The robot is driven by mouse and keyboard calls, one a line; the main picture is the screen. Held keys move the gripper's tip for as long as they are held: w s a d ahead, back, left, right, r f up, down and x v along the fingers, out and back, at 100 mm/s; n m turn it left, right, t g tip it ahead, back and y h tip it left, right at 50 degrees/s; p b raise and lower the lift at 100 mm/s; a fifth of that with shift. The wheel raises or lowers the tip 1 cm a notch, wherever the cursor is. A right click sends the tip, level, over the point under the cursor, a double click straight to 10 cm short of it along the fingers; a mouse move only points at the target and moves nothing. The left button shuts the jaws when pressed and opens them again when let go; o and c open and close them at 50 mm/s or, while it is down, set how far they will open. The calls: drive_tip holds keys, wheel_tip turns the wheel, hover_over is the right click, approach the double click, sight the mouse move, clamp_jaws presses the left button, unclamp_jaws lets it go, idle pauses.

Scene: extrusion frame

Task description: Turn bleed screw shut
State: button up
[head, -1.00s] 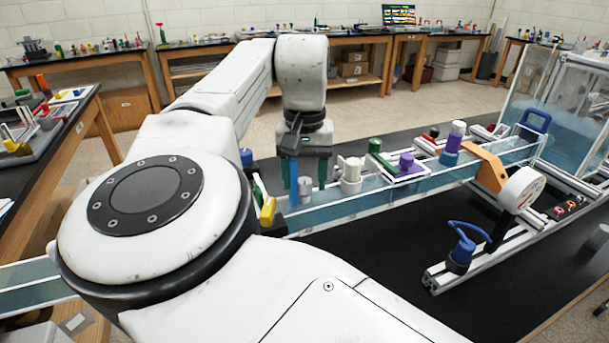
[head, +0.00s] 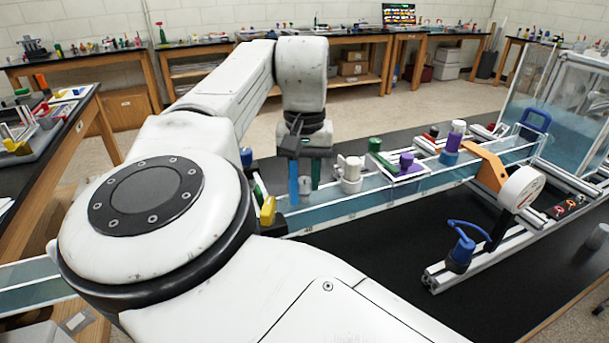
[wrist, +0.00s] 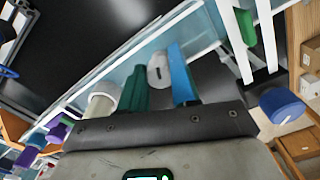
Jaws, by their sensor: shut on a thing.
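The bleed screw is a small light-grey knob (head: 305,187) on the near part of the long clear channel. It also shows in the wrist view (wrist: 158,73), between the two fingers. My gripper (head: 305,194) points down over it, with one blue and one green finger on either side. In the wrist view my gripper (wrist: 158,62) is shut on the knob, which has a dark slot or mark on its top. The fingers hide part of the knob in the head view.
A cream knob (head: 351,172) stands close to the right of my gripper. Green (head: 375,147) and purple (head: 406,160) parts lie further along. A yellow part (head: 268,210) stands to the left. A gauge (head: 521,190) and blue valve (head: 461,248) stand on a rail at right.

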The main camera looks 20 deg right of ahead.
drive_tip(key=shift+r+m+p, duration=0.15)
drive_tip(key=shift+m+p, duration=0.25)
drive_tip(key=shift+p, duration=0.15)
drive_tip(key=shift+r+m+p, duration=0.1)
drive_tip(key=shift+m+p, duration=0.4)
drive_tip(key=shift+p, duration=0.35)
drive_tip(key=m+p, duration=0.3)
drive_tip(key=shift+p, duration=0.35)
drive_tip(key=m+p, duration=0.2)
drive_tip(key=m, duration=0.2)
drive_tip(key=shift+m, duration=0.4)
drive_tip(key=shift+f+m+p, duration=0.2)
drive_tip(key=shift+m+p, duration=0.55)
drive_tip(key=shift+m, duration=1.15)
drive_tip(key=o, duration=1.1)
drive_tip(key=shift+c, duration=0.2)
